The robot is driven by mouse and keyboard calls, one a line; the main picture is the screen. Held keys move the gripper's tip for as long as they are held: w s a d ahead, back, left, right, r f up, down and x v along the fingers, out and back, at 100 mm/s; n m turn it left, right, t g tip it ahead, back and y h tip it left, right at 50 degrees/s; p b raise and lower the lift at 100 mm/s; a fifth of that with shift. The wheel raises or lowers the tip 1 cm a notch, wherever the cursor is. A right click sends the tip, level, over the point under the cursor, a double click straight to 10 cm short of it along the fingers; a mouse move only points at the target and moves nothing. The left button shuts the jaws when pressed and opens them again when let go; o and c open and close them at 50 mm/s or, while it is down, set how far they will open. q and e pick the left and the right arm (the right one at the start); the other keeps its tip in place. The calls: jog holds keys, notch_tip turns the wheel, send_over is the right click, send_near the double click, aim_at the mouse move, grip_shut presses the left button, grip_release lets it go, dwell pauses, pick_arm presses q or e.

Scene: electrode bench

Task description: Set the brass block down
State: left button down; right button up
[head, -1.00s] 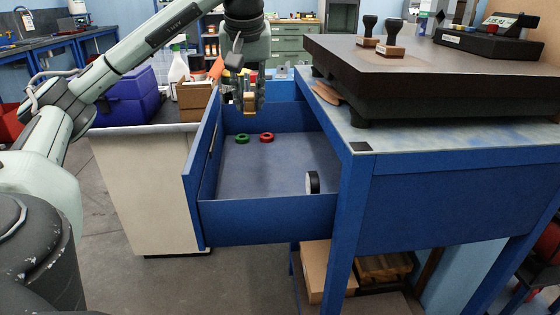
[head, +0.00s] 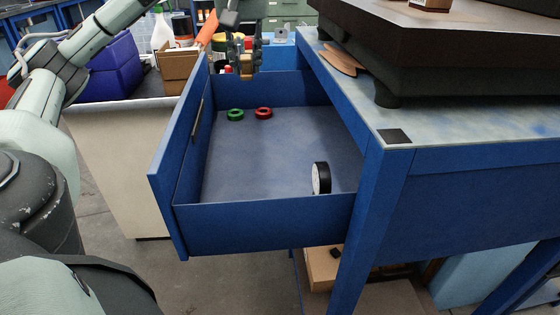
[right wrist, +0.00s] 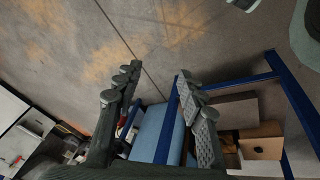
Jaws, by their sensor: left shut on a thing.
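The brass block (head: 246,73) is a small yellowish piece low between the fingers of my left gripper (head: 245,64), in the upper middle of the head view. My left gripper is shut on it, and its fingers hide part of it. It appears over the far end of the open blue drawer (head: 265,228), above the drawer floor. My right gripper (right wrist: 160,72) shows in the right wrist view with its fingers apart and nothing between them.
In the drawer are a green ring (head: 235,115), a red ring (head: 263,113) and a black-and-white round piece (head: 321,178) standing on edge. The drawer's middle is clear. The blue bench (head: 440,132) with a dark slab (head: 450,60) stands to the right.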

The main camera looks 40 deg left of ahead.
aim_at(247, 73)
pick_arm(q)
notch_tip(247, 73, down, 2)
jog(key=shift+a+f+b, duration=0.1)
jog(key=shift+f+b, duration=0.05)
jog(key=shift+b, duration=0.7)
notch_tip(247, 73, down, 2)
jog(key=shift+w+f+b, duration=0.1)
jog(key=shift+b, duration=1.1)
notch_tip(247, 73, down, 6)
jog(key=shift+r+b, duration=0.25)
jog(key=shift+b, duration=0.75)
notch_tip(247, 73, down, 4)
jog(key=shift+f+b, duration=0.1)
jog(key=shift+b, duration=0.4)
jog(key=shift+f, duration=0.1)
pick_arm(e)
jog(key=w+a+r+n+t+y, duration=0.1)
jog(key=w+a+r+t+y, duration=0.2)
jog(key=w+a+r+t, duration=0.3)
jog(key=w+a+r+n+t+y, duration=0.1)
jog(key=w+a+r+t+y, duration=0.2)
jog(key=w+a+r+t, duration=0.3)
jog(key=a+r+t, duration=0.1)
jog(key=a+r, duration=0.3)
jog(key=r, duration=0.5)
jog(key=shift+w+a+r, duration=0.15)
jog(key=shift+w+a, duration=0.1)
jog(key=shift+w, duration=0.15)
